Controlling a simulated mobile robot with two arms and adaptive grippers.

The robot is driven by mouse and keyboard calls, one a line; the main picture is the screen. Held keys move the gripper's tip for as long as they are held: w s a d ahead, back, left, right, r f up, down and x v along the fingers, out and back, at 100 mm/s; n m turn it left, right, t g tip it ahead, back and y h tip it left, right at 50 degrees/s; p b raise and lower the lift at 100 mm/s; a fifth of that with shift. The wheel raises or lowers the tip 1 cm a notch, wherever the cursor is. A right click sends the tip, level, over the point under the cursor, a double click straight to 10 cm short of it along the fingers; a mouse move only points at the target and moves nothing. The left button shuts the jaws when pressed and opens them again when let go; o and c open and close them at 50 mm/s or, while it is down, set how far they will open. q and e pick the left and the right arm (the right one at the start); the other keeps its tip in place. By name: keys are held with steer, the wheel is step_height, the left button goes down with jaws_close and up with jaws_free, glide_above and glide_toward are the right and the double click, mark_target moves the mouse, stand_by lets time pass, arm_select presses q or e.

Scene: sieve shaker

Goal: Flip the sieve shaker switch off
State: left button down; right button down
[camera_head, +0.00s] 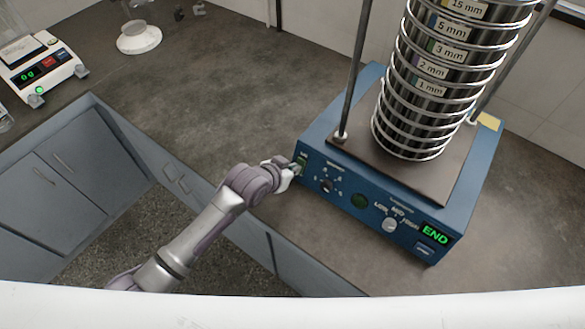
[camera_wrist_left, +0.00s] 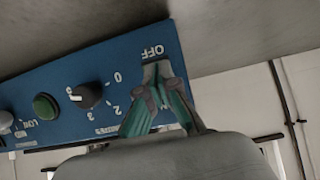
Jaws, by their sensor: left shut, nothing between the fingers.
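The blue sieve shaker (camera_head: 330,148) stands on the dark counter, with a stack of labelled sieves (camera_head: 430,85) on its plate. Its lit display (camera_head: 435,235) reads "END". My left gripper (camera_head: 297,168) is at the left end of the shaker's front panel, beside the switch. In the left wrist view the closed fingers (camera_wrist_left: 158,75) are at the panel just under the "OFF" label, with nothing between them. They cover most of the switch, so its position cannot be told. My right gripper is not in view.
A black knob (camera_wrist_left: 86,95) and a green button (camera_wrist_left: 46,107) sit on the same panel. A digital scale (camera_head: 42,72) and a glass vessel (camera_head: 138,38) stand at the back left. The counter left of the shaker is clear.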

arm_select(q)
steer(key=shift+f+b, duration=0.25)
steer(key=shift+b, duration=0.05)
steer(key=shift+f+t+h+b, duration=0.5)
steer(key=shift+t+b, duration=0.1)
steer(key=shift+b, duration=0.6)
steer(key=shift+r+t, duration=0.3)
steer(key=shift+r, duration=0.2)
steer(key=shift+w+d+r+p, duration=0.1)
steer(key=shift+w+r+p, duration=0.05)
steer(key=shift+r+p, duration=0.4)
steer(key=shift+w+d+r+p, duration=0.1)
steer(key=shift+w+r+p, duration=0.05)
steer(key=shift+r+p, duration=0.35)
steer(key=shift+f, duration=0.1)
